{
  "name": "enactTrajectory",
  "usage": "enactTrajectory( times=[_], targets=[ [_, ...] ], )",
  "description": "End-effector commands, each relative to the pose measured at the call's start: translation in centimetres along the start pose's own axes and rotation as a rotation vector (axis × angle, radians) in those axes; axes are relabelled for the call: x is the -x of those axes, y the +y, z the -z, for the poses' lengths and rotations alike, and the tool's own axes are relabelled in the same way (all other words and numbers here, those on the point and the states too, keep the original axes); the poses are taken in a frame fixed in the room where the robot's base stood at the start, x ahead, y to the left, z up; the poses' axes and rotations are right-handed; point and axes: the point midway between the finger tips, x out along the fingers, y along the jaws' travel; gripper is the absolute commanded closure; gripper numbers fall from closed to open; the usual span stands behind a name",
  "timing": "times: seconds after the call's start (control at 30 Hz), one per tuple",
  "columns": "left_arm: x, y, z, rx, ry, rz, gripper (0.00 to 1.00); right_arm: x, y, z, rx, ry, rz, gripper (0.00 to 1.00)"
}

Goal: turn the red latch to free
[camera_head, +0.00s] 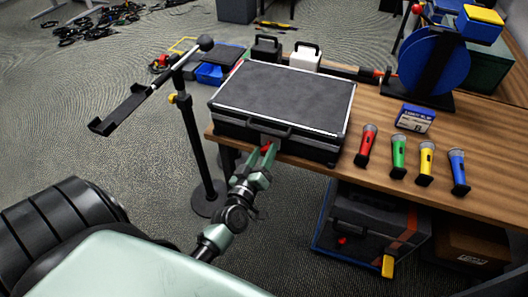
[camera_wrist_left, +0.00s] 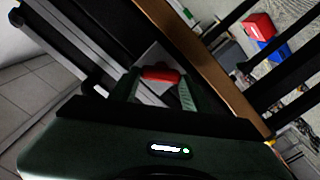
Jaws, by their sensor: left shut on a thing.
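The red latch (camera_head: 265,149) sits on the front of the black case (camera_head: 284,98), near the case's handle, at the table's front edge. In the left wrist view the red latch (camera_wrist_left: 161,75) lies crosswise between the two green fingers. My left gripper (camera_head: 262,158) is at the latch and shut on it; it also shows in the left wrist view (camera_wrist_left: 160,88). The fingers hide part of the latch. The case lid is down. My right gripper is not in view.
A black stand (camera_head: 193,140) rises left of the case. A dark toolbox (camera_head: 370,225) sits below the table.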

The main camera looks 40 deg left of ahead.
Motion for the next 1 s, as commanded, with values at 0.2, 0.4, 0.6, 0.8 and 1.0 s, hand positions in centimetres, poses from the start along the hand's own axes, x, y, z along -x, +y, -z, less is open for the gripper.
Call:
enactTrajectory(
  times=[0.2,0.4,0.6,0.8,1.0],
  targets=[
    [0.0,-0.1,0.1,0.205,0.002,0.000,0.93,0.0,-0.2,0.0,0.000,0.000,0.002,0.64],
    [0.0,-0.3,0.0,0.395,0.003,-0.001,0.93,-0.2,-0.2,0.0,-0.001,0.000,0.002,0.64],
    [0.0,-0.4,0.0,0.580,0.003,-0.001,0.93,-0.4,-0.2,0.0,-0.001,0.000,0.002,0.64],
    [0.0,-0.5,-0.1,0.742,0.003,-0.001,0.93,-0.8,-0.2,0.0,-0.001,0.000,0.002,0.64],
    [0.0,-0.5,-0.2,0.860,0.003,-0.001,0.93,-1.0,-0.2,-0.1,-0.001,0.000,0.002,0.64]
  ],
)
